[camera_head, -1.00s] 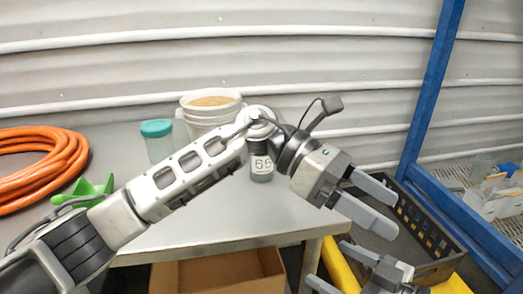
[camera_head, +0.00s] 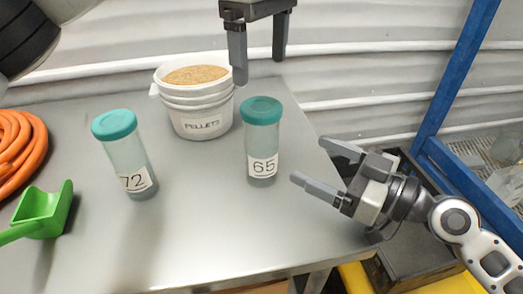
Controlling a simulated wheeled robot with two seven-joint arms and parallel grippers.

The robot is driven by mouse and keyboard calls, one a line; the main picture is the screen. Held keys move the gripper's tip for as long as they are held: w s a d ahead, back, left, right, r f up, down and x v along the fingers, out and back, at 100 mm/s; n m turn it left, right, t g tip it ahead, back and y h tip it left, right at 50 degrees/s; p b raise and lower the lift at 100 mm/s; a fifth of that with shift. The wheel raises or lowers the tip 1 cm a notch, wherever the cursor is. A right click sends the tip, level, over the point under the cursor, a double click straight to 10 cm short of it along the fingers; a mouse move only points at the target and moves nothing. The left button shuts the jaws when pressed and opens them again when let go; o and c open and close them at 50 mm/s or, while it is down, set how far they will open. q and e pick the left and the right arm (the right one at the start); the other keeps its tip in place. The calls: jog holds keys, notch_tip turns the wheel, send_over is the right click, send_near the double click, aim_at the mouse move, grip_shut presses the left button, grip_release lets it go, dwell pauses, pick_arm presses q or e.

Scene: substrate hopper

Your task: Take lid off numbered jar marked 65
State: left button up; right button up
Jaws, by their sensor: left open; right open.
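The jar marked 65 (camera_head: 262,142) stands upright on the grey table (camera_head: 200,235), with its teal lid (camera_head: 261,110) on. My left gripper (camera_head: 260,75) is open and empty, pointing down above and behind the jar in the picture, apart from the lid. My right gripper (camera_head: 312,168) is open and empty to the right of the jar, its fingers pointing left toward the jar's side without touching it. A second teal-lidded jar, marked 72 (camera_head: 130,160), stands to the left.
A white bucket labelled PELLETS (camera_head: 203,105) stands behind, between the jars. A green scoop (camera_head: 40,212) and an orange hose (camera_head: 15,150) lie at the left. A blue post (camera_head: 450,90) rises at the right. The table's front middle is clear.

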aim_at(260, 136)
pick_arm(q)
jog(key=shift+w, duration=0.1)
pick_arm(e)
jog(key=x, duration=1.2)
jog(key=shift+a, duration=0.1)
